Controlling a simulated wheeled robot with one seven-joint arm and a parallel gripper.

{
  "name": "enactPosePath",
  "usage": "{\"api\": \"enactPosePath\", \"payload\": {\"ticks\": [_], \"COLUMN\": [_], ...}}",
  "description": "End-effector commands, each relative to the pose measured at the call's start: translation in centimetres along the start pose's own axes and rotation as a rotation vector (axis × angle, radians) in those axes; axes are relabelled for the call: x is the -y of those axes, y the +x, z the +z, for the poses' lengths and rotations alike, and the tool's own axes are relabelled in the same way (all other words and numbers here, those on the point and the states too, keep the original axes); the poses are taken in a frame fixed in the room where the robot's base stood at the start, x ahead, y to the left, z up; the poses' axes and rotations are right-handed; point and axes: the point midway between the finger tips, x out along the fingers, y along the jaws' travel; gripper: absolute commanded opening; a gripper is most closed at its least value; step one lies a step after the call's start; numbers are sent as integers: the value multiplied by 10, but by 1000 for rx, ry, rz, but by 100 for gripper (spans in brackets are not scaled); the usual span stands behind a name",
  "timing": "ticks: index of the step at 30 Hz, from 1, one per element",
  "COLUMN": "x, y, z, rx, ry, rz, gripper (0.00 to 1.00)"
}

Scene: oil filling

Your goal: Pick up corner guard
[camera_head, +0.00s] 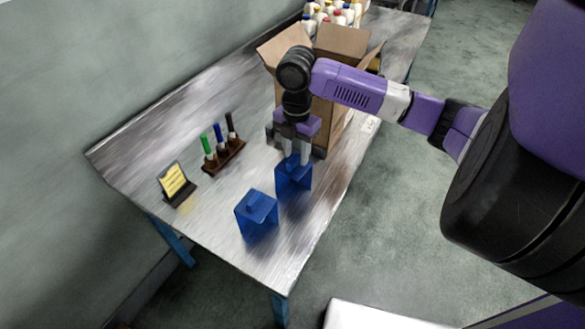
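Two blue corner guards, each with a raised block on top, are at the near end of the table. One corner guard (257,215) stands by itself nearer the front edge. The other corner guard (293,178) is directly under my gripper (296,159). My gripper points down, with its two grey fingers at either side of that guard's raised block. I cannot tell whether the fingers press on the block, or whether the guard rests on the table or is slightly raised.
An open cardboard box (331,104) stands just behind my gripper, with several bottles (333,14) beyond it. A dark rack (224,158) with green, blue and black markers and a small stand with a yellow note (174,181) are to the left. The metal table (215,215) is bare between them and the guards.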

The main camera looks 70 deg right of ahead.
Motion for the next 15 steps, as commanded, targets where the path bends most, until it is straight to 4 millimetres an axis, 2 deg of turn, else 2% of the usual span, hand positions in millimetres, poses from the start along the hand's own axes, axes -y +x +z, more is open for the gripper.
{"api": "enactPosePath", "payload": {"ticks": [7,12,13,15], "x": [0,0,0,0], "y": [2,1,1,1], "z": [0,0,0,0], "rx": [1,1,1,1], "ry": [1,1,1,1], "rz": [1,1,1,1], "gripper": [38,5,0,0]}}
